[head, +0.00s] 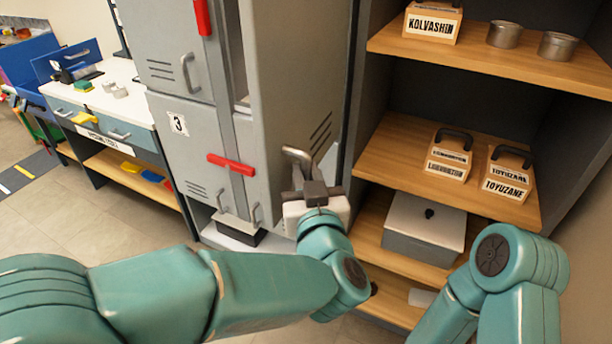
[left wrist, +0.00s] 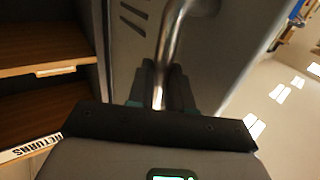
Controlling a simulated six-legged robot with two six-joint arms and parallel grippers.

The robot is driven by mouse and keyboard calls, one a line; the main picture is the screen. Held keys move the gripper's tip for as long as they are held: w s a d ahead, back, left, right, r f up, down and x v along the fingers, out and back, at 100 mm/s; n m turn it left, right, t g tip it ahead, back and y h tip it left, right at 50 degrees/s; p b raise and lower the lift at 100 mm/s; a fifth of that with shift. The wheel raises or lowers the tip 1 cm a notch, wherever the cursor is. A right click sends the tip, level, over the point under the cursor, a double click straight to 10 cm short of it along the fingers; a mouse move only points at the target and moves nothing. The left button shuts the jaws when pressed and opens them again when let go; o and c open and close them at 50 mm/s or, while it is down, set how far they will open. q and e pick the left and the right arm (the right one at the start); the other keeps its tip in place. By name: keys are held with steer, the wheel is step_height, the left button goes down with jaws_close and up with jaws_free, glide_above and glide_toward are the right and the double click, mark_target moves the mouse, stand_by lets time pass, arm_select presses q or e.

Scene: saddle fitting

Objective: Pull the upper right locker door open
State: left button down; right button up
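The upper right locker door (head: 297,75) is a tall grey panel with vent slots. It stands ajar, swung out from the grey locker, and a strip of the inside shows at its left. Its metal handle (head: 298,156) is at the lower part of the door. My left gripper (head: 315,188) is at this handle. In the left wrist view the shiny handle bar (left wrist: 171,35) runs down between the two dark fingers (left wrist: 162,88), which are closed around it. The door face (left wrist: 215,60) fills the view behind. My right gripper is out of view; only my right arm shows.
A wooden shelf unit (head: 395,130) stands close at right, with labelled weights, tins and a grey box (head: 425,228). A white workbench (head: 100,95) is at left. Floor before the lockers is clear.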

arm_select(q)
steer(key=shift+d+r, duration=0.3)
steer(key=shift+r, duration=0.05)
steer(key=shift+w+a, duration=0.1)
steer(key=shift+a, duration=0.15)
